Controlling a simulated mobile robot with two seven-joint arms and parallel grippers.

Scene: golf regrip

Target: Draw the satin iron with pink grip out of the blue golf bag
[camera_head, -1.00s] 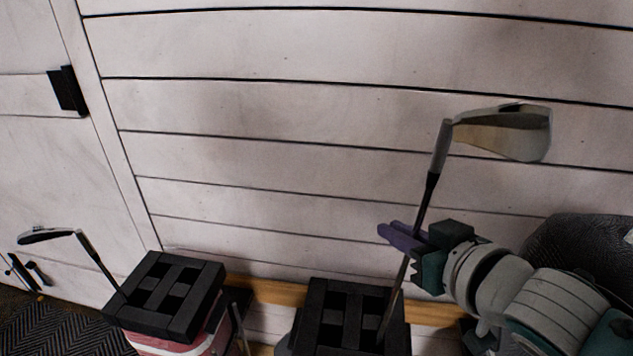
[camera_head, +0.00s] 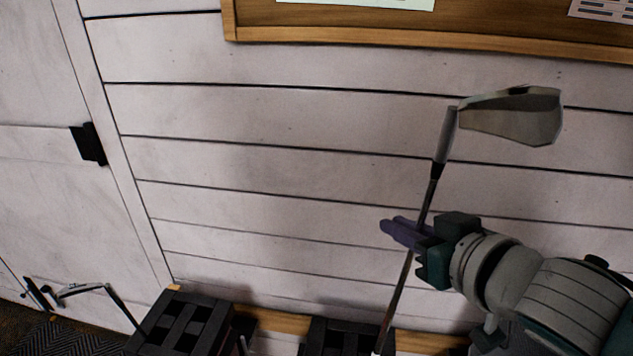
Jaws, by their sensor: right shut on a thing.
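The satin iron (camera_head: 512,115) is upright and slightly tilted, its head high at the right of the head view. My right gripper (camera_head: 402,232) is shut on its shaft a little below the head. The shaft runs down to the black divided top (camera_head: 340,334) of a golf bag at the bottom edge. The lower end of the club is at or behind the frame edge, so I cannot tell how much is still inside. The pink grip is not clearly visible, and the bag's blue body is out of frame. My left gripper is not in view.
Another black bag top (camera_head: 182,322) with a second club (camera_head: 85,290) stands at the lower left. A white plank wall (camera_head: 280,150) is behind, with a wood-framed board (camera_head: 500,35) above. A black handle (camera_head: 88,144) is on the left door.

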